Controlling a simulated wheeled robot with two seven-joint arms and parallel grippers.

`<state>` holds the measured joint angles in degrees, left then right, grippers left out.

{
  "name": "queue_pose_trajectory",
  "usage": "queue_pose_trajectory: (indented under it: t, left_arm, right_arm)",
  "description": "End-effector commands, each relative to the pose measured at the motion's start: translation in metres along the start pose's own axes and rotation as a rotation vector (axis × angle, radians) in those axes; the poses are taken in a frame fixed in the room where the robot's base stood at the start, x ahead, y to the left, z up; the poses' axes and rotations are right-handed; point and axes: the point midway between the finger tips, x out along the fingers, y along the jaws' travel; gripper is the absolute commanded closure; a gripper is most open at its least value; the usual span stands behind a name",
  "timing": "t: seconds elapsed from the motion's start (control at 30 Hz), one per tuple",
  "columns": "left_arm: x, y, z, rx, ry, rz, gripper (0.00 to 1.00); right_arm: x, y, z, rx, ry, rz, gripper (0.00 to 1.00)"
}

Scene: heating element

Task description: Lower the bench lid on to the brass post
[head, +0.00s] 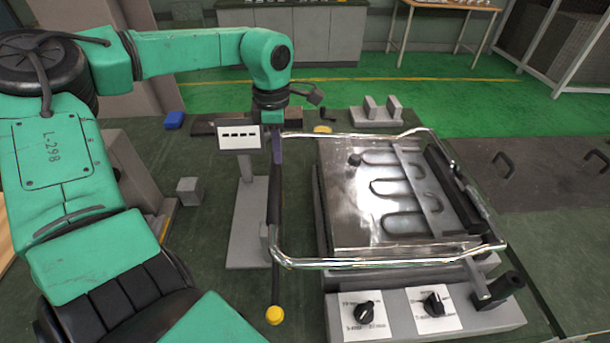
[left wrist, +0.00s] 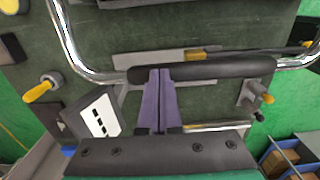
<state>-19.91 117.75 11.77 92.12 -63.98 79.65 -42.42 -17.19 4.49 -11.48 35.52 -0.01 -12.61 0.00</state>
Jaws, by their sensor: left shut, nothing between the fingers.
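A chrome tube frame (head: 385,263) with a black grip bar (head: 275,195) along its left side surrounds a shiny metal plate (head: 345,215) with a dark looped heating element (head: 385,188). I cannot tell which of these parts is the lid. My left gripper (head: 278,150) is at the far part of the grip bar. In the left wrist view its purple fingers (left wrist: 160,78) are shut together with nothing between them, their tips at the black bar (left wrist: 225,70). A brass-coloured piece (left wrist: 195,55) shows beyond the bar; I cannot tell if it is the post. My right gripper is out of view.
A white label panel (head: 238,137) on a grey stand is close left of the gripper. A yellow knob (head: 274,315) is near the front. A control box with black dials (head: 364,312) stands in front of the plate. A grey block (head: 188,190) lies left.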

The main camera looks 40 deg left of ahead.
Motion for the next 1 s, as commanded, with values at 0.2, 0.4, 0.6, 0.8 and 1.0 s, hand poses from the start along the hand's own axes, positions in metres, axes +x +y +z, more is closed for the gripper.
queue_pose_trajectory:
  t: [0.2, 0.4, 0.6, 0.8, 1.0]
  left_arm:
    - [0.005, 0.000, 0.001, 0.001, -0.003, -0.001, 1.00]
    - [0.008, 0.000, 0.001, 0.001, -0.003, -0.001, 1.00]
    - [0.011, 0.000, 0.001, 0.001, -0.002, -0.001, 1.00]
    - [0.014, 0.000, 0.000, 0.000, -0.001, -0.001, 1.00]
    - [0.017, 0.000, 0.000, 0.000, 0.000, -0.002, 1.00]
  right_arm:
    - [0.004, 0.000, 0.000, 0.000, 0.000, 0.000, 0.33]
    - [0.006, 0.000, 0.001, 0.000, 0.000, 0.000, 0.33]
    - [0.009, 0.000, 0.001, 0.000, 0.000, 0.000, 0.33]
    - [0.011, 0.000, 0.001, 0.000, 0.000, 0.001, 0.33]
    - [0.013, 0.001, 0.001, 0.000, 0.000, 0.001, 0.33]
